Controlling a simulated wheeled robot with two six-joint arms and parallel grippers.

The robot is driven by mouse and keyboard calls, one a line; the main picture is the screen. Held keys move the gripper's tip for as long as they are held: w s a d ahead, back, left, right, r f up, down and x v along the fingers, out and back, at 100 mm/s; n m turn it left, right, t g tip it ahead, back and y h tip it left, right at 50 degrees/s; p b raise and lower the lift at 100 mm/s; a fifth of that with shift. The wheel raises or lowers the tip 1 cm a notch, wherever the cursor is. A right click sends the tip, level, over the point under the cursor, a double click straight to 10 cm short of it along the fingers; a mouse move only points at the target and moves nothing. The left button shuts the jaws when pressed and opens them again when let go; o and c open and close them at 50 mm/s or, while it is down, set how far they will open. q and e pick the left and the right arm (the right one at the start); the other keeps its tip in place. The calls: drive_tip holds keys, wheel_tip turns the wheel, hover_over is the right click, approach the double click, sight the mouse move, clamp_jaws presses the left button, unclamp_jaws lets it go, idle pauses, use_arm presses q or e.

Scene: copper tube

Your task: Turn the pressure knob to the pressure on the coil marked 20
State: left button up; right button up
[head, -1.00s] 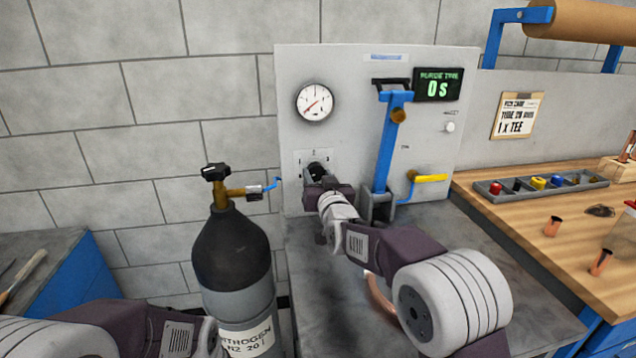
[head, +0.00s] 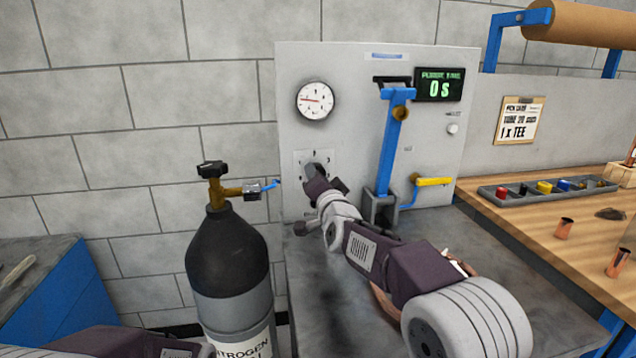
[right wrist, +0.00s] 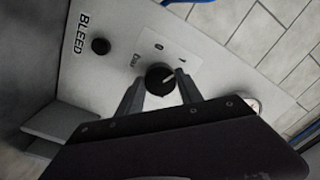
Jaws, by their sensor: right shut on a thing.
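The black pressure knob (right wrist: 160,79) is on the grey panel, between the fingers of my right gripper (right wrist: 160,92) in the right wrist view. That gripper is shut on the knob. In the head view the right gripper (head: 314,172) covers most of the knob and its marked plate. The white pressure gauge (head: 315,100) above has its red needle pointing left. The copper coil (head: 384,300) is mostly hidden behind my right arm, and its marking cannot be seen. My left arm shows at the lower left, with its gripper out of the picture.
A nitrogen cylinder (head: 228,265) stands left of the panel. A blue lever (head: 392,140), a yellow-handled valve (head: 432,182) and a purge display (head: 439,85) reading 0 s are to the right. A black bleed button (right wrist: 100,46) sits near the knob. The wooden bench (head: 540,210) holds a parts tray (head: 510,194).

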idle(0.3)
drive_tip(key=o, duration=1.4)
drive_tip(key=v, duration=0.9)
drive_tip(key=shift+b, duration=0.3)
